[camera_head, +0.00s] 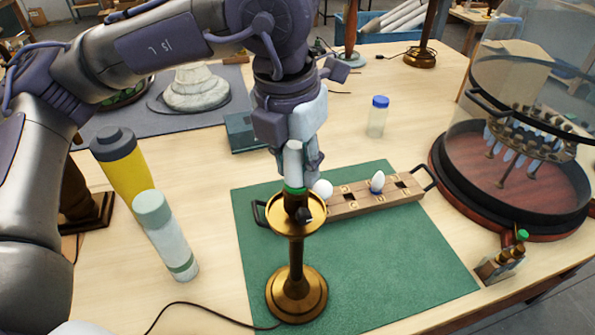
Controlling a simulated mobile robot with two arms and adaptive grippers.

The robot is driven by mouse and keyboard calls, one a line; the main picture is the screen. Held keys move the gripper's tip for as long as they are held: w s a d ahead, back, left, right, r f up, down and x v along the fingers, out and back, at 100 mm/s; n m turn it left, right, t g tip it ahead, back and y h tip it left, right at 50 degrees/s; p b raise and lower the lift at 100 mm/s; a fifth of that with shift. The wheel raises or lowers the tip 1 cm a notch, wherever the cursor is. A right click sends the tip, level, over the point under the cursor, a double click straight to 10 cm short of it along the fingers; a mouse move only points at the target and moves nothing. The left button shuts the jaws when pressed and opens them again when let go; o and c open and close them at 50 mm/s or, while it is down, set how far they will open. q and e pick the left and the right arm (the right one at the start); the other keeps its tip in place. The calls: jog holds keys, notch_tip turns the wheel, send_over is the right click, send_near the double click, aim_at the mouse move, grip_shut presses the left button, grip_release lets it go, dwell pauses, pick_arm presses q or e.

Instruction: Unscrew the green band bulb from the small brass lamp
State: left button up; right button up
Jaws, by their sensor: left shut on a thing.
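The small brass lamp (296,250) stands upright on a green mat (400,275). The green band bulb (293,165) is upright at the top of the lamp, with a white body and a green ring near its lower end. My left gripper (297,158) comes down from above and is shut on this bulb. The green ring meets the dark socket area of the lamp; I cannot tell how far the thread is engaged. The fingers hide part of the bulb. My right gripper is not in view.
A wooden rack (345,208) with handles holds white bulbs just behind the lamp. A glass-domed fixture (455,190) stands right. A yellow bottle (125,170) and a pale cylinder (165,235) stand left. A blue-capped jar (377,118) is behind. A cord (205,308) runs along the front.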

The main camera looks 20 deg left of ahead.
pick_arm(q)
jog(key=n+b, duration=0.2)
jog(key=n, duration=0.1)
jog(key=n+b, duration=0.1)
jog(key=shift+f+n+y+b, duration=0.25)
jog(key=shift+n+y+b, duration=0.05)
jog(key=n+b, duration=0.1)
jog(key=n, duration=0.1)
jog(key=shift+a+r+n, duration=0.1)
jog(key=shift+r+n, duration=0.05)
jog(key=shift+n, duration=0.15)
jog(key=shift+r+n+y, duration=0.15)
jog(key=shift+n+y, duration=0.15)
jog(key=shift+n, duration=0.1)
jog(key=n+b, duration=0.2)
jog(key=n, duration=0.1)
jog(key=shift+f, duration=0.25)
jog(key=shift+n+g+b, duration=0.3)
jog(key=shift+n+b, duration=0.2)
jog(key=shift+n, duration=0.3)
jog(key=n, duration=0.3)
jog(key=shift+a+r+n+y, duration=0.1)
jog(key=shift+r+n+y, duration=0.2)
jog(key=shift+y, duration=0.1)
